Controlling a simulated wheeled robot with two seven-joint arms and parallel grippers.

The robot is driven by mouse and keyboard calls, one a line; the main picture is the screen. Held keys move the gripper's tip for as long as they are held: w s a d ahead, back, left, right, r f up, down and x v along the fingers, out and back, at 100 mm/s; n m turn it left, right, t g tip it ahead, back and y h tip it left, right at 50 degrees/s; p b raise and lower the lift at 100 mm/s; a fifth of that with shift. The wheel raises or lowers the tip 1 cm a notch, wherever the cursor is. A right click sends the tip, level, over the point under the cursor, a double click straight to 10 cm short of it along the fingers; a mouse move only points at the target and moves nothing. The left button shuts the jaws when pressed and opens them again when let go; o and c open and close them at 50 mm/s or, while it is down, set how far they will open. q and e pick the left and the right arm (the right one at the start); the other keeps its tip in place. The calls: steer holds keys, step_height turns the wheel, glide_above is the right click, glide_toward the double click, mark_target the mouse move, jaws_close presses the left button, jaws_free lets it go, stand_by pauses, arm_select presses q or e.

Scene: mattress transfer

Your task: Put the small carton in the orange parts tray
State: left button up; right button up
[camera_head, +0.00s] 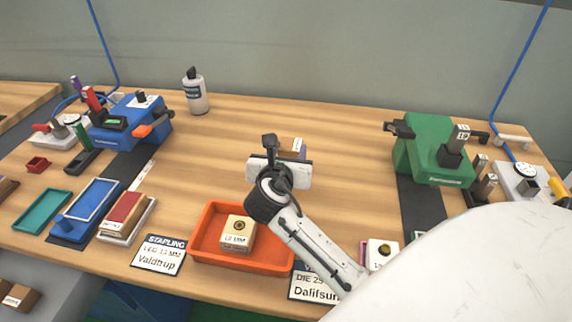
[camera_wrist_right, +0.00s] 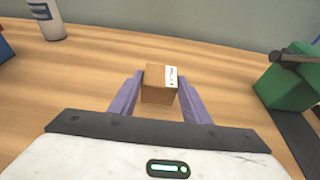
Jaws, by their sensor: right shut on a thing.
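The small brown carton (camera_wrist_right: 158,84) with a white label sits between the two purple fingers of my right gripper (camera_wrist_right: 156,96) in the wrist view. The gripper is shut on it. In the head view my right gripper (camera_head: 298,151) is over the middle of the table, and its body hides most of the carton. Whether the carton touches the table is hard to tell. The orange parts tray (camera_head: 228,262) lies at the front edge, nearer than the gripper. It holds a cream box (camera_head: 237,234) with a dark round mark. My left gripper is not in view.
A green machine (camera_head: 425,150) stands at the right and a blue one (camera_head: 125,125) at the left. A white bottle (camera_head: 196,92) is at the back. Label cards (camera_head: 160,255) flank the tray, and a teal tray (camera_head: 42,211) lies far left. The middle of the table is mostly clear.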

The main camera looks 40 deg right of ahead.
steer(key=shift+f+b, duration=0.35)
steer(key=shift+f, duration=1.6)
steer(key=o, duration=1)
steer(key=shift+f, duration=0.2)
steer(key=shift+c, duration=0.2)
steer(key=o, duration=0.4)
steer(key=shift+c, duration=0.2)
steer(key=shift+r, duration=0.15)
